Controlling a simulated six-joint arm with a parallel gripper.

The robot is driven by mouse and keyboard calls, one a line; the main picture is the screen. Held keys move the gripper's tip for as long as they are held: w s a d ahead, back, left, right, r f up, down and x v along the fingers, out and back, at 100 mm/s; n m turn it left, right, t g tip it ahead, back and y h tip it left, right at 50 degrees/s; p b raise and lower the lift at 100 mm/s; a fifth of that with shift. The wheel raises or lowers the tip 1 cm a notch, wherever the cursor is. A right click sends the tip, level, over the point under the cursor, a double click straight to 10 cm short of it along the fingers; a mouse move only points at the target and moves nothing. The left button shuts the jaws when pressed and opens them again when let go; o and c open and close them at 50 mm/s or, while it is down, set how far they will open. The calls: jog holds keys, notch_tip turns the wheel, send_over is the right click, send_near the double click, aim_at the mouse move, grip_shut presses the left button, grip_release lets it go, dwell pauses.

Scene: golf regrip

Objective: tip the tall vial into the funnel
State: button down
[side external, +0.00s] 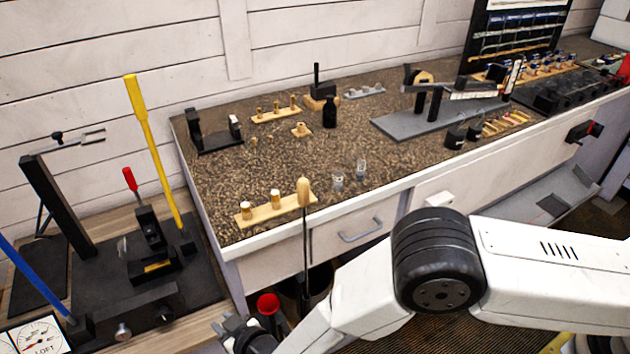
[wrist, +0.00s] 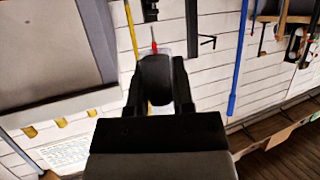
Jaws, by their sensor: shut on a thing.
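My gripper (side external: 245,335) is low at the bottom edge of the side external view, below and in front of the bench and partly cut off. In the wrist view my gripper (wrist: 157,85) is shut on a dark rounded thing (wrist: 156,78) with a pale, clear-looking edge. It appears to be the tall vial, but its full shape and contents are hidden. I cannot pick out the funnel for certain. Two small clear glass vessels, one nearer (side external: 337,181) and one farther (side external: 361,170), stand on the bench, well away from my gripper.
A wooden rack (side external: 268,211) with pale corks lies at the bench's front-left edge. A wooden-headed shaft (side external: 304,230) stands before the drawers, near a red-topped dark cylinder (side external: 268,304). A yellow shaft (side external: 150,140) and red-handled clamp (side external: 130,180) stand left. The middle bench surface is mostly clear.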

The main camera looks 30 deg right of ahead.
jog(key=shift+w+d, duration=0.2)
jog(key=w+d+f+m+t+y, duration=0.1)
jog(key=w+d+m+y, duration=0.1)
jog(key=m, duration=0.7)
jog(key=w+d+m+t+y, duration=0.1)
jog(key=w+d+m+y, duration=0.2)
jog(key=m+y, duration=0.3)
jog(key=d+m, duration=0.1)
jog(key=m, duration=0.3)
jog(key=shift+d+f+m+t, duration=0.25)
jog(key=shift+f+m+t, duration=0.05)
jog(key=shift+f+t, duration=0.1)
dwell(2.4)
dwell(3.1)
